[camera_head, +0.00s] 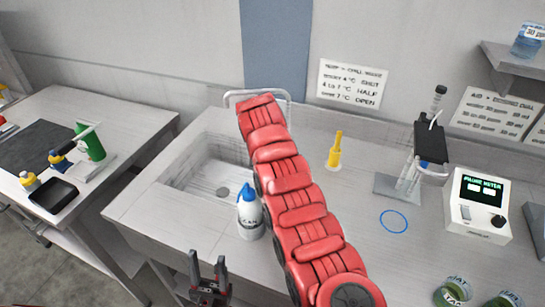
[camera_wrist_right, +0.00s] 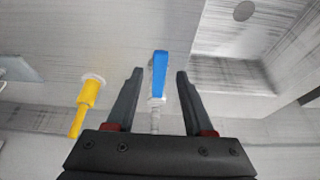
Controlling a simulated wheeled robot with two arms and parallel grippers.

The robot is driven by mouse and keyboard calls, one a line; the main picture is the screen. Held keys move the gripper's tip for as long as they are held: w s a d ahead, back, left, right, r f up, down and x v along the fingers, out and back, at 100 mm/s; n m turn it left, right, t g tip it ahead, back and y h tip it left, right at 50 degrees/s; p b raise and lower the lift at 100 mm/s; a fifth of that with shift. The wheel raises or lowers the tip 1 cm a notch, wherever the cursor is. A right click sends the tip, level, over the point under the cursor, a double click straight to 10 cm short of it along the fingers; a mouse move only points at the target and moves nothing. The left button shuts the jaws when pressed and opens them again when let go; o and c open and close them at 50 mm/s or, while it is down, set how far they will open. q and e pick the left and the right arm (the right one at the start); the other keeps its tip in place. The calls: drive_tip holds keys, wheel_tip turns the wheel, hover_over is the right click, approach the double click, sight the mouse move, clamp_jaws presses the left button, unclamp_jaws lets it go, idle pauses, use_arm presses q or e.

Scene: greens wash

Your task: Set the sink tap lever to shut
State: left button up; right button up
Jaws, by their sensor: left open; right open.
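The tap lever (camera_wrist_right: 159,72) is a blue bar on a pale metal stem, seen in the right wrist view. My right gripper (camera_wrist_right: 159,76) is open, with one finger on each side of the lever and a visible gap to both. In the head view my red right arm hides the lever and that gripper. The sink basin (camera_head: 205,168) is left of the arm, and its drain (camera_wrist_right: 243,10) shows in the wrist view. A pale bent tube (camera_head: 232,95) stands behind the sink, partly hidden. My left gripper (camera_head: 208,284) is open and empty before the counter's front edge.
A white bottle with a blue cap (camera_head: 249,215) stands near the sink's front, close to my arm. A yellow upright thing (camera_head: 335,150) stands right of the arm; it also shows in the wrist view (camera_wrist_right: 88,95). A wall sign (camera_head: 350,84) lists SHUT, HALF, OPEN.

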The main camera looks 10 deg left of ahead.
drive_tip(key=p+v, duration=1.4)
drive_tip(key=v, duration=0.3)
drive_tip(key=shift+r, duration=0.15)
